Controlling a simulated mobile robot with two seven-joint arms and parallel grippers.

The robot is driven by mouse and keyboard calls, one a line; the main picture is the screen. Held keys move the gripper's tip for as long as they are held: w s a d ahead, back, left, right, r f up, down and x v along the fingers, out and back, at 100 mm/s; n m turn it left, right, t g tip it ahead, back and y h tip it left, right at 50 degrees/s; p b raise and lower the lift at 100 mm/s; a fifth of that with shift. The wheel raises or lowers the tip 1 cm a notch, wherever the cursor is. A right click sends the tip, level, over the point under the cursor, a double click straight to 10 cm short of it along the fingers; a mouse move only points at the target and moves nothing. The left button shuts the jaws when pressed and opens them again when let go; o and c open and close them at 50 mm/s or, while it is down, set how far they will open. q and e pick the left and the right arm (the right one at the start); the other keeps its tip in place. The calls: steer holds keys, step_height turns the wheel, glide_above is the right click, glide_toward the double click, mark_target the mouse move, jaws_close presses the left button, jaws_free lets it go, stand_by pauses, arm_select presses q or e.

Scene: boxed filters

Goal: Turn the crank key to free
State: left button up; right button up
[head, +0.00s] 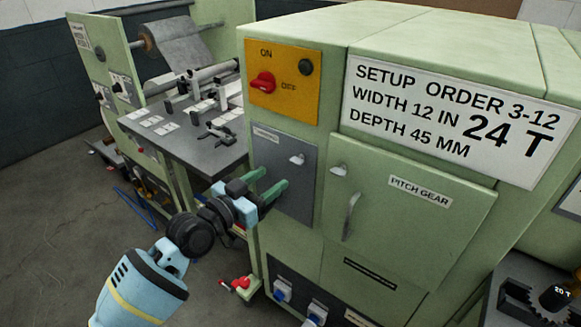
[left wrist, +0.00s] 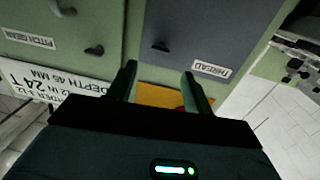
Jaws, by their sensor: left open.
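No part is marked as the crank key, and I cannot tell which one it is. A small pale turn-latch (head: 296,159) sits on the grey THREAD door (head: 285,200); it shows dark in the left wrist view (left wrist: 160,46). A similar latch (head: 338,170) sits on the green PITCH GEAR door (head: 410,225), above a curved handle (head: 350,215). My left gripper (head: 273,180) is open and empty in front of the THREAD door, below its latch. In the left wrist view its fingers (left wrist: 160,71) are spread apart. My right gripper is out of view.
A yellow ON/OFF panel (head: 283,90) with a red switch (head: 262,83) is above the THREAD door. A setup sign (head: 455,115) reads 24 T. A grey work table (head: 190,150) stands left. A gear marked 20 T (head: 555,297) is lower right. Floor at left is mostly clear.

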mark_target(298, 160)
arm_select(q)
steer(key=shift+x, duration=3.95)
steer(key=c, duration=1)
steer(key=shift+o, duration=0.2)
steer(key=shift+b, duration=0.3)
